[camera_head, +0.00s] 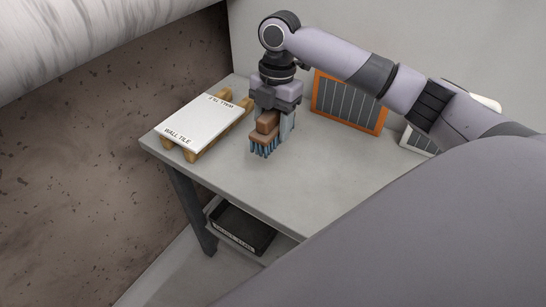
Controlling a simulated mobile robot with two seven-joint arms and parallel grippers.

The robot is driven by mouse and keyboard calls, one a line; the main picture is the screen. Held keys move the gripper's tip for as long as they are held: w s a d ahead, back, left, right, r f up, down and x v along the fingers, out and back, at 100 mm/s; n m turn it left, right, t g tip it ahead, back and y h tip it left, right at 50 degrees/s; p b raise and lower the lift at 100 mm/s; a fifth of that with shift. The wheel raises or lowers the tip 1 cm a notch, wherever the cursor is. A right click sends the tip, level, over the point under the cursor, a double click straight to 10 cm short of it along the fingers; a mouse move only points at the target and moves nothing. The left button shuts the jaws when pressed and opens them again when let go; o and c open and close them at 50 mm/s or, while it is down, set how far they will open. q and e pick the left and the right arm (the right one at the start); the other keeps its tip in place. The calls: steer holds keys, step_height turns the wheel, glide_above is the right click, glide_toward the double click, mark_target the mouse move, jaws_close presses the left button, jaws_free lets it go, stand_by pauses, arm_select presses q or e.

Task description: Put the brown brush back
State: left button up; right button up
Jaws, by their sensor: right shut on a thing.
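The brown brush (266,136) has a brown block body and blue bristles pointing down. My right gripper (275,118) is shut on it from above, with the fingers pointing down. The brush is over the grey table (210,177), just right of the white wall-tile box. I cannot tell whether the bristles touch the table top. A finger hides part of the brush's right side. My left gripper does not show.
A white box marked "WALL TILE" (205,122) lies on a small wooden pallet (167,142) at the table's left. An orange-framed panel (316,97) leans at the back, and a white-framed one (417,141) stands right. A dark bin (241,228) sits below. The table front is clear.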

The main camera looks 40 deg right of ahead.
step_height(320, 180, down, 10)
steer(key=shift+f, duration=0.15)
stand_by(0.3)
steer(key=o, duration=0.9)
steer(key=shift+o, duration=0.2)
steer(key=r, duration=0.4)
steer(key=d+r, duration=0.1)
steer(key=r, duration=0.7)
steer(key=shift+w+d, duration=0.15)
steer(key=shift+w, duration=0.2)
steer(key=shift+s, duration=0.1)
